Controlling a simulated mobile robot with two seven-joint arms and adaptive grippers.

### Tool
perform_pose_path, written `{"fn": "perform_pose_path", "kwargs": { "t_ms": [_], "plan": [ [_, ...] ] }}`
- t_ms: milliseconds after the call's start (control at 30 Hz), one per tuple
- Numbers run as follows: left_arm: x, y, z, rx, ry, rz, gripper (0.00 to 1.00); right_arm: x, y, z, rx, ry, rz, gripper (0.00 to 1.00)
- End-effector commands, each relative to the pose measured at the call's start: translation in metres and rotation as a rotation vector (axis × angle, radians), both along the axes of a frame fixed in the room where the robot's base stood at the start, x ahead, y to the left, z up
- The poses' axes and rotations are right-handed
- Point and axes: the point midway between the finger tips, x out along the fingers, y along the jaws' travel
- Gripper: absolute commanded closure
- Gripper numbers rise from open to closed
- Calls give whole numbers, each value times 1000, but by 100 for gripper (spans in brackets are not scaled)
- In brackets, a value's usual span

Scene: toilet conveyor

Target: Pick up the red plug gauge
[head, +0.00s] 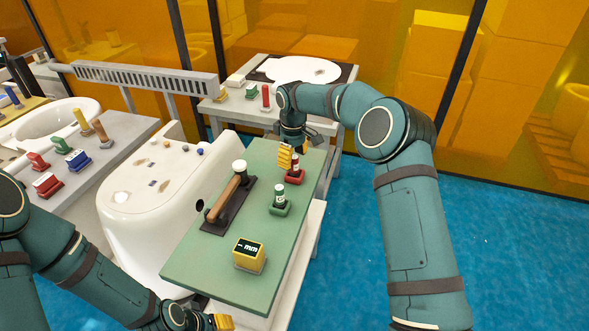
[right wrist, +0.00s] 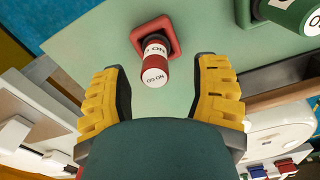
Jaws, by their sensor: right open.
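The red plug gauge (head: 295,175) stands in its red base near the far right corner of the green board (head: 190,257). In the right wrist view the gauge (right wrist: 155,64) has a red and white cylinder with lettering, and its free end points toward my gripper. My right gripper (head: 286,158) is open and empty, right at the gauge. In the right wrist view its yellow fingers (right wrist: 160,92) are on either side of the gauge's free end, with gaps on both sides. My left gripper (head: 223,322) shows only yellow fingertips at the bottom edge; its opening is unclear.
A green plug gauge (head: 279,202) stands close to the red one, and also shows in the wrist view (right wrist: 292,12). A wooden-handled tool (head: 223,199) and a yellow display block (head: 249,253) share the board. A white toilet body (head: 140,222) stands left.

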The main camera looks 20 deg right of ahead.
Motion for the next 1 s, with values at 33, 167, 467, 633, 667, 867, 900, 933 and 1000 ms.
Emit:
{"fn": "perform_pose_path", "kwargs": {
  "t_ms": [33, 167, 467, 633, 667, 867, 900, 933, 1000],
  "plan": [
    [0, 0, -3, 0, -1, 0, 51, -1, -2, -10, 0, 4, -1, 39],
    [2, 0, -9, 1, -4, 0, 51, 0, -5, -29, 0, 3, 0, 39],
    [2, 0, -10, 1, -5, 1, 51, 0, -5, -42, 1, 1, 0, 39],
    [2, 0, -10, 1, -5, 1, 51, 0, -5, -42, 1, 1, 0, 72],
    [2, 0, -10, 1, -5, 1, 51, 0, -5, -42, 1, 1, 0, 82],
    [2, 0, -10, 1, -5, 1, 51, 0, -5, -42, 0, 1, 0, 100],
    [2, 0, -10, 1, -5, 1, 51, 0, -5, -42, 0, 1, 0, 100],
    [2, 0, -10, 1, -5, 1, 51, 0, -5, -42, 0, 1, 0, 100],
    [2, 0, -10, 1, -5, 1, 51, 0, -5, -42, 0, 1, 0, 100]
  ]
}}
